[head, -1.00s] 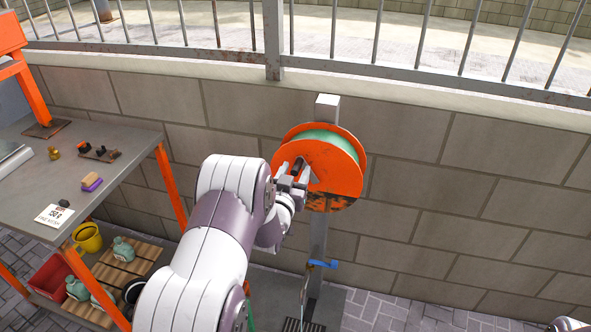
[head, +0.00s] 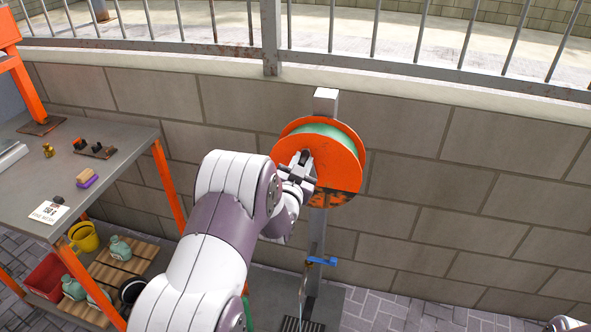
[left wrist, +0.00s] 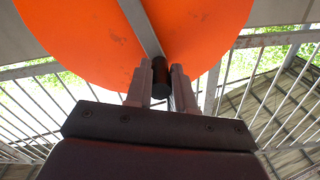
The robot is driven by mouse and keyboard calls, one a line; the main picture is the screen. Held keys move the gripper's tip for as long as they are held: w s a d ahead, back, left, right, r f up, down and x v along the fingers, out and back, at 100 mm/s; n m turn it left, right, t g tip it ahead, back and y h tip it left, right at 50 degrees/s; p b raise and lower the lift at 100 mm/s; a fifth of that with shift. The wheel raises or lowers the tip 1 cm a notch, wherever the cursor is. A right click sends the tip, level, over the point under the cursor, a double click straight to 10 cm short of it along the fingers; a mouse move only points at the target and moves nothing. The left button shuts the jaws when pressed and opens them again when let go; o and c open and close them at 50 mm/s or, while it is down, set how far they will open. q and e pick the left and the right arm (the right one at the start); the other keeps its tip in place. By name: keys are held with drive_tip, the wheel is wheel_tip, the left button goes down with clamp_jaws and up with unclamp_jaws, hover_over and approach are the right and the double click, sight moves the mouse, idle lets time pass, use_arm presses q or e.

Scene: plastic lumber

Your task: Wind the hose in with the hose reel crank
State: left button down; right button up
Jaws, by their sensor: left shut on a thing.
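The orange hose reel (head: 345,165) stands on a grey post against the block wall, with pale green hose (head: 330,127) wound between its discs. In the left wrist view, the orange disc (left wrist: 90,35) fills the top, crossed by a grey crank arm (left wrist: 141,25). My left gripper (head: 303,172) is at the near face of the reel. In the left wrist view its fingers (left wrist: 160,88) are closed around the black crank handle (left wrist: 160,72). The fingers partly hide the crank in the head view. My right gripper is not in view.
A grey bench (head: 105,180) with orange legs stands at left, holding small items. Below it are a yellow bucket (head: 84,237), a red bin (head: 47,277) and green bottles. A blue valve lever (head: 320,261) is on the post under the reel. The wall at right is clear.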

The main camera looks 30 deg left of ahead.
use_arm(q)
drive_tip(key=c, duration=1)
unclamp_jaws()
drive_tip(key=shift+d, duration=0.1)
drive_tip(key=shift+o, duration=0.2)
drive_tip(key=v, duration=1.2)
drive_tip(key=shift+s+b, duration=0.35)
